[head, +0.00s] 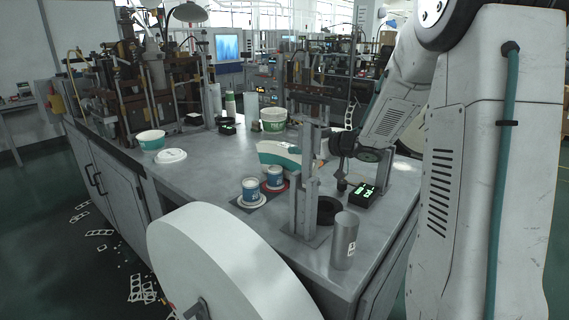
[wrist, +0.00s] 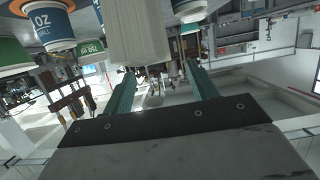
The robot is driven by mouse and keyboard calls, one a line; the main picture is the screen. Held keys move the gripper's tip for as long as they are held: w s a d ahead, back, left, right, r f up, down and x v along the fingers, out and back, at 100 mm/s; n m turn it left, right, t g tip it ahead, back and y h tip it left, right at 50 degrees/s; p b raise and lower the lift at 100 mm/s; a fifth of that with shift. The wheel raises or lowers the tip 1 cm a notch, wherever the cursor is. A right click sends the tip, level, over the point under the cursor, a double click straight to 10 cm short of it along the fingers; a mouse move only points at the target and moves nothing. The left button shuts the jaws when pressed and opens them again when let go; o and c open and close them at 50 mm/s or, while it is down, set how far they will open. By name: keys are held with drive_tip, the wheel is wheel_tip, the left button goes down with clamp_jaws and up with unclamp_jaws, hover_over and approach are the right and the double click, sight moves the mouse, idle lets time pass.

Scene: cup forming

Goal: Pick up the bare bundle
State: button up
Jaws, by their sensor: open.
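A pale, ribbed, long thing, which looks like the bare bundle (wrist: 138,32), comes down from the top of the wrist view, just beyond my fingertips and left of their middle. In the head view a white and teal shape (head: 272,150) lies left of my gripper (head: 322,148); I cannot tell how much of it is the bundle. My gripper (wrist: 160,70) is open, its two teal fingers spread with a clear gap. The bundle's far part is out of the wrist view, and I see no finger contact.
Two blue cups (head: 250,188) stand on discs close in front; they appear inverted in the wrist view (wrist: 50,28).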

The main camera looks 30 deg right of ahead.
sight(288, 146)
drive_tip(key=x, duration=0.4)
drive_tip(key=shift+w+a+f, duration=0.1)
drive_tip(key=shift+w+f, duration=0.05)
drive_tip(key=shift+w, duration=0.2)
clamp_jaws()
